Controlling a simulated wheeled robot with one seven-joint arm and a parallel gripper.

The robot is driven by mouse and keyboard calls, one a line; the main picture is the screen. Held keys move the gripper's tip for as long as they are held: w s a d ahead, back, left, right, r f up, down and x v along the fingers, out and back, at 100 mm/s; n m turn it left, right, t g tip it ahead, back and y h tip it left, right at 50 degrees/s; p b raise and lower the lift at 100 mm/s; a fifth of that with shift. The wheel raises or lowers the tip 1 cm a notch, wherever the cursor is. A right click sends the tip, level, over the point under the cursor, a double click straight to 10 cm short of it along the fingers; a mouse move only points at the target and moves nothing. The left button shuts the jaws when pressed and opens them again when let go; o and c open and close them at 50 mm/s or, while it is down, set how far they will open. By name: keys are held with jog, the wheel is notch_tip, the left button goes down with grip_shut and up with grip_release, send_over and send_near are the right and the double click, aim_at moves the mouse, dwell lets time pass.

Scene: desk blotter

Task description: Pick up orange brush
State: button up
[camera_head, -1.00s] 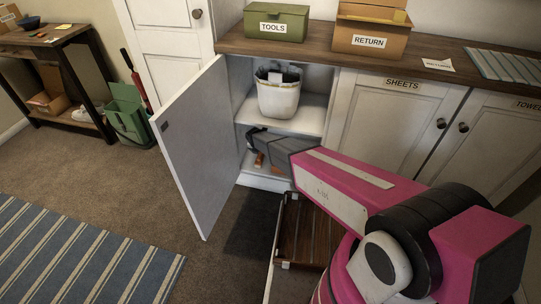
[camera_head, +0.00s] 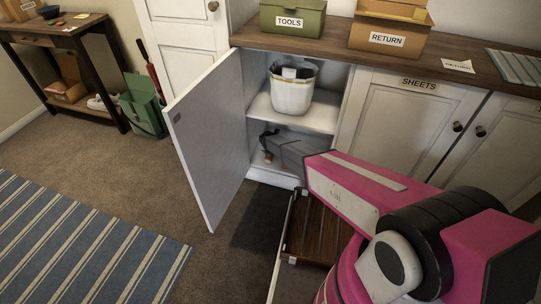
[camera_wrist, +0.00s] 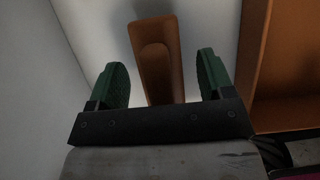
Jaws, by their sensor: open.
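An orange-brown piece, which looks like the orange brush (camera_wrist: 158,85), stands in the middle of the wrist view against a pale surface. It has a rounded recess in its face. My gripper (camera_wrist: 162,68) is open, with one green fingertip on each side of the piece and a visible gap on both sides. I cannot tell how deep the piece sits between the fingers. In the head view my grey wrist reaches into the lower shelf of the open cabinet. A small orange patch shows beside it, too small to name surely.
An orange-brown open box or frame (camera_wrist: 285,85) stands close at right in the wrist view. The white cabinet door (camera_head: 207,135) is swung open at left. A white bin (camera_head: 292,92) stands on the shelf above. A slatted drawer (camera_head: 318,232) is pulled out below.

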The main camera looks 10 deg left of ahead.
jog(key=c, duration=1)
jog(key=shift+c, duration=0.2)
jog(key=shift+r, duration=0.1)
jog(key=shift+r, duration=0.5)
jog(key=v, duration=0.3)
jog(key=shift+f, duration=0.1)
jog(key=s+a, duration=0.1)
jog(key=s, duration=1.5)
jog(key=shift+s, duration=0.4)
jog(key=shift+a+f, duration=0.1)
jog(key=shift+a, duration=0.05)
